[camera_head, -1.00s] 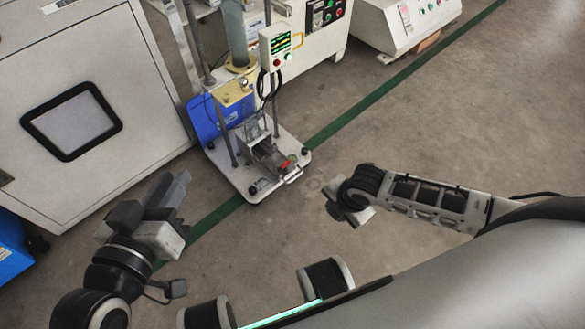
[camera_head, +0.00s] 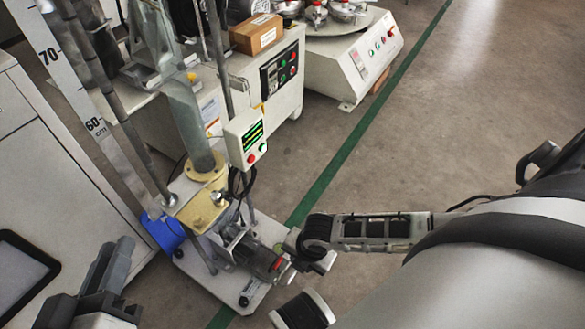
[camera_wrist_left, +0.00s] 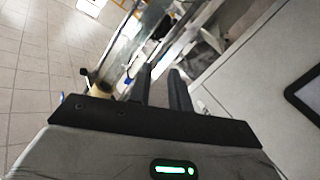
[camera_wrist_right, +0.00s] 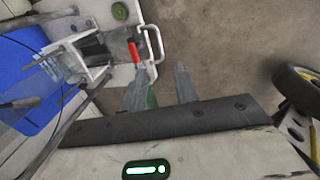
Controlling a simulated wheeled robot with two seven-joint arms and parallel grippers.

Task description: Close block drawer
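The block drawer (camera_head: 264,263) is a grey metal unit low on the test machine's white base plate. The right wrist view shows its metal handle (camera_wrist_right: 153,43), a red part (camera_wrist_right: 134,52) beside it and the metal housing (camera_wrist_right: 92,52). How far the drawer is pulled out is hard to tell. My right gripper (camera_wrist_right: 159,72) is open and empty, its fingers pointing toward the handle and apart from it. In the head view its tips are partly hidden by my wrist at the drawer's front. My left gripper (camera_wrist_left: 160,72) is open and empty, left of the machine (camera_head: 110,250).
The machine's white base plate (camera_head: 190,262) carries upright columns and a control box (camera_head: 245,137) above the drawer. A white cabinet (camera_head: 45,180) stands left. The floor right of the green line (camera_head: 350,145) is clear.

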